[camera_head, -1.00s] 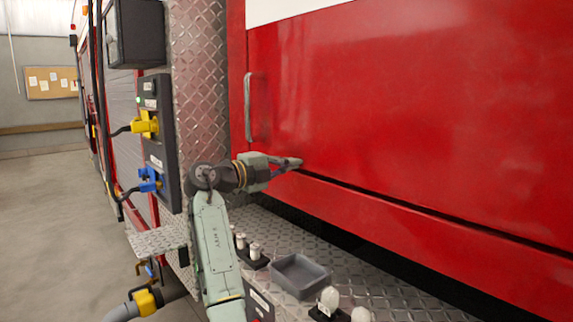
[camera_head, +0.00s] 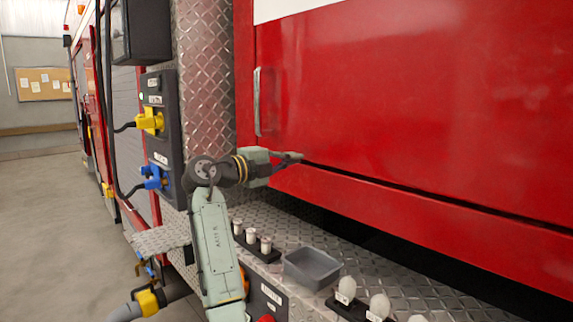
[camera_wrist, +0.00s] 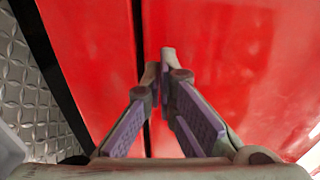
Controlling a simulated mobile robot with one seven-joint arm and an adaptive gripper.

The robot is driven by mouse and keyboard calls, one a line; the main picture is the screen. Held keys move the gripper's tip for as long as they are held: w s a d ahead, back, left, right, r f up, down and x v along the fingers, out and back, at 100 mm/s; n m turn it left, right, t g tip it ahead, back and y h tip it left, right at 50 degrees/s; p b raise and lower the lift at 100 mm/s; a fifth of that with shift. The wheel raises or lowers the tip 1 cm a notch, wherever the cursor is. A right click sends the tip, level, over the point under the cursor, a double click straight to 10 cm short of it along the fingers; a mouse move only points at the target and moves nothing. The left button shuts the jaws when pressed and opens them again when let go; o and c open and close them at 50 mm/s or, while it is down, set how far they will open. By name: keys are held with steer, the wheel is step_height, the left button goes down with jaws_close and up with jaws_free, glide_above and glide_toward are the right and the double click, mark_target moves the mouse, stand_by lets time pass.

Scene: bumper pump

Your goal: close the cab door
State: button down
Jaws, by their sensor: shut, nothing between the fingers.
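The red cab door (camera_head: 420,110) fills the right of the head view, with a vertical metal handle (camera_head: 257,100) near its left edge. A thin dark gap runs along its lower edge. My gripper (camera_head: 301,157) is shut and empty, at the door's lower left, below and right of the handle. In the wrist view the fingertips (camera_wrist: 160,62) lie over the dark gap between two red panels, and the door (camera_wrist: 230,60) is on the right. I cannot tell whether the fingertips touch the door.
Below the door is a diamond-plate step (camera_head: 400,270) with a grey tray (camera_head: 312,268), white-topped pieces (camera_head: 252,238) and pale bulb-shaped pieces (camera_head: 346,290). A panel with yellow (camera_head: 150,121) and blue (camera_head: 152,177) plugs stands left of my arm. Open floor (camera_head: 50,230) lies further left.

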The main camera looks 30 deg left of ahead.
steer(key=s+a, duration=0.5)
steer(key=a, duration=0.4)
steer(key=shift+b, duration=0.45)
